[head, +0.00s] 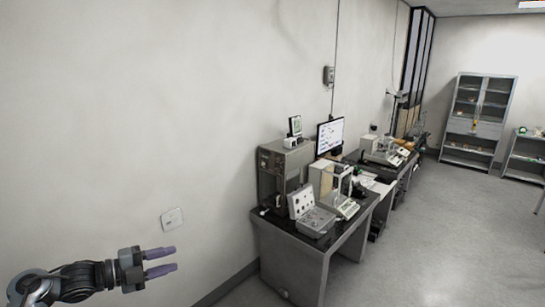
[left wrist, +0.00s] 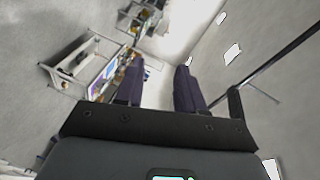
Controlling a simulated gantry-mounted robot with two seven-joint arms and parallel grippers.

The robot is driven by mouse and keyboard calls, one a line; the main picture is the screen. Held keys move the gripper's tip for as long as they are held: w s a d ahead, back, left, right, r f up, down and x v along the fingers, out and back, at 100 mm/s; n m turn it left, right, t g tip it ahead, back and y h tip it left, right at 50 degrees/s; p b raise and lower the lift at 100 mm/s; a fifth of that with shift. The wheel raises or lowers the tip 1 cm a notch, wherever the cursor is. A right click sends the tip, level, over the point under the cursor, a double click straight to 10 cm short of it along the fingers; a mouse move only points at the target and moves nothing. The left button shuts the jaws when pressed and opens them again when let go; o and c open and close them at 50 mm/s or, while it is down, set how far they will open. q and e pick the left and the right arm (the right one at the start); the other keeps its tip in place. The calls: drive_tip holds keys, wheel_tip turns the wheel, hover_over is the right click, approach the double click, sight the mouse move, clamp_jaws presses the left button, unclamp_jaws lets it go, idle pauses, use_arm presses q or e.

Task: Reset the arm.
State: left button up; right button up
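My left gripper (head: 161,262) is at the lower left of the head view, in front of the bare wall. Its two purple fingers point right and stand apart with nothing between them. In the left wrist view the same gripper (left wrist: 161,88) shows two dark fingers with an open gap and only distant floor and furniture beyond. It touches nothing. My right gripper is in neither view.
A dark weighing table (head: 284,232) with instruments, an open case (head: 313,217) and a monitor (head: 330,137) stands right of the gripper, well apart. More tables run back along the wall. A grey cabinet (head: 477,122) stands far right. The floor (head: 440,240) at right is clear.

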use_arm(q)
drive_tip(key=w+a+f+n+t+y, duration=0.15)
drive_tip(key=w+a+n+y, duration=0.25)
drive_tip(key=a+n+y, duration=0.4)
drive_tip(key=w+a+f+n+t+y, duration=0.1)
drive_tip(key=w+a+f+n+y, duration=0.35)
drive_tip(key=a, duration=0.65)
drive_tip(key=s+a+f+n+g+y, duration=0.3)
drive_tip(key=s+a+n+g+y, duration=0.2)
drive_tip(key=s+a+n+g, duration=0.9)
drive_tip(key=s+d+f+t, duration=0.2)
drive_tip(key=s+d+f, duration=0.2)
drive_tip(key=d+f, duration=0.3)
drive_tip(key=s+d+f+m+t+h, duration=0.15)
drive_tip(key=s+d+f, duration=0.3)
drive_tip(key=d, duration=0.45)
drive_tip(key=s+d+f+t, duration=0.2)
drive_tip(key=s+d+f, duration=0.1)
drive_tip(key=d+f, duration=0.45)
drive_tip(key=s+d+h, duration=0.1)
drive_tip(key=s+d, duration=0.4)
drive_tip(key=s, duration=0.3)
drive_tip(key=s+d+h+b, duration=0.1)
drive_tip(key=s+d, duration=0.4)
drive_tip(key=s, duration=0.3)
drive_tip(key=s+d+m+h, duration=0.1)
drive_tip(key=s+d, duration=0.4)
drive_tip(key=s, duration=0.4)
drive_tip(key=shift+d+b, duration=0.4)
drive_tip(key=shift+s+f, duration=0.1)
